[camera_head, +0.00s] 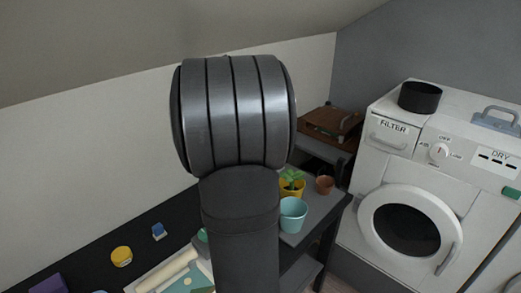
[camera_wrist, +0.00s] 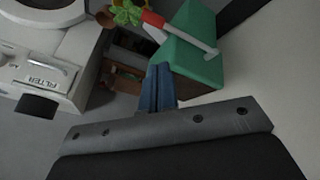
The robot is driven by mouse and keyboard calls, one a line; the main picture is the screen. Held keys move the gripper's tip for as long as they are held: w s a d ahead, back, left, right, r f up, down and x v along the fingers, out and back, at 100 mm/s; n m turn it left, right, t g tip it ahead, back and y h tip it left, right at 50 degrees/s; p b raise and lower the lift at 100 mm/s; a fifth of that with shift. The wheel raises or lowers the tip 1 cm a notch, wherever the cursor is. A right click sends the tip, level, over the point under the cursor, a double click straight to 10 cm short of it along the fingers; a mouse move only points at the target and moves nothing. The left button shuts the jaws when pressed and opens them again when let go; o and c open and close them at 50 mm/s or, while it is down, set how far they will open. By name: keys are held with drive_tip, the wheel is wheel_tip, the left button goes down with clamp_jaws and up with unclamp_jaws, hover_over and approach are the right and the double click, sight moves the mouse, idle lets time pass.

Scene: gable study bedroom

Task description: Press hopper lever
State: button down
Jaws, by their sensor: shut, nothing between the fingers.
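The hopper is a green block-like body (camera_wrist: 190,60) in the upper middle of the wrist view. Its lever has a grey bar (camera_wrist: 190,38) that runs across the green body, with a red end (camera_wrist: 153,20) on the left. My gripper (camera_wrist: 158,68) shows its blue fingers shut together and empty. The fingertips are just below the lever in the picture, beside the hopper's left edge; I cannot tell whether they touch it. In the head view my arm covers most of the hopper's place; a small green piece (camera_head: 203,236) beside the arm may be part of it.
A teal cup (camera_head: 292,214), a potted plant (camera_head: 291,184) and a terracotta pot (camera_head: 325,185) stand on a dark shelf right of my arm. A white washer-like machine (camera_head: 375,215) stands further right. A yellow item (camera_head: 121,256) and blue item (camera_head: 158,231) lie at left.

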drive_tip(key=m, duration=0.3)
drive_tip(key=r+m+h, duration=0.1)
drive_tip(key=m, duration=0.2)
drive_tip(key=s+r+m, duration=0.1)
drive_tip(key=m, duration=0.1)
drive_tip(key=shift+d+r+m+h, duration=0.1)
drive_tip(key=shift+d+m+h, duration=0.2)
drive_tip(key=shift+m, duration=0.1)
drive_tip(key=x, duration=0.9)
drive_tip(key=shift+w+f, duration=0.15)
drive_tip(key=shift+f, duration=0.2)
wheel_tip(320, 180, down, 2)
drive_tip(key=shift+f, duration=0.25)
drive_tip(key=shift+s+a+f, duration=0.15)
drive_tip(key=shift+s+f, duration=0.05)
drive_tip(key=shift+f, duration=0.6)
